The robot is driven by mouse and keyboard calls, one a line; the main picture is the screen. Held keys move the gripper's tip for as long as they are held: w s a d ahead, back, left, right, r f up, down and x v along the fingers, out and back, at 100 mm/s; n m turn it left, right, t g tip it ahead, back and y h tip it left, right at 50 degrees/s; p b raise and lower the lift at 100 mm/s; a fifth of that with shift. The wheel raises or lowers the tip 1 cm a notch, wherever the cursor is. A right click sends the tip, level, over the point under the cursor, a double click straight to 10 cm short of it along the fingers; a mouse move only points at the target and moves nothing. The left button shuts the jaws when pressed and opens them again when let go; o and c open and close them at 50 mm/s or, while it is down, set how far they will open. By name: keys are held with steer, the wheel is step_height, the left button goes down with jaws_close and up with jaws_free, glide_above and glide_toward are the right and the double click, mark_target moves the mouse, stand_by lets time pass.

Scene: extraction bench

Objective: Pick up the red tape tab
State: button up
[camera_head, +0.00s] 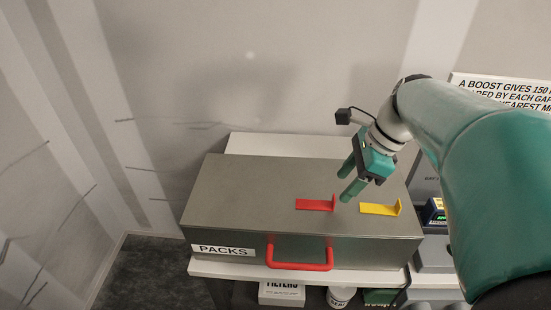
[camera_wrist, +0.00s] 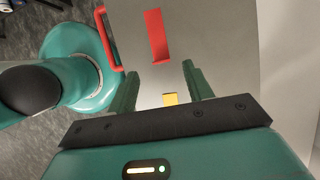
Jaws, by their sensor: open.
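The red tape tab (camera_head: 314,205) lies on the lid of the grey PACKS box, with its right end bent upward. It also shows in the wrist view (camera_wrist: 155,35), at the top, beyond my fingertips. A similar yellow tab (camera_head: 379,209) lies to its right on the same lid. The yellow tab also shows low in the wrist view (camera_wrist: 170,99), partly hidden by my gripper's body. My gripper (camera_head: 347,180) is open and empty above the lid, up and to the right of the red tab in the head view. Its two green fingers are spread apart.
The grey box (camera_head: 240,195) has a red handle (camera_head: 300,266) on its front and stands on a white shelf (camera_head: 230,270). Below are a FILTERS box (camera_head: 282,293) and a white container (camera_head: 341,296). A sign (camera_head: 505,90) stands at the right. The lid's left part is clear.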

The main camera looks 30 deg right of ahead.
mark_target(336, 206)
steer(key=x, duration=0.5)
steer(key=shift+s+d+f, duration=0.15)
steer(key=shift+d+f, duration=0.1)
steer(key=c, duration=1)
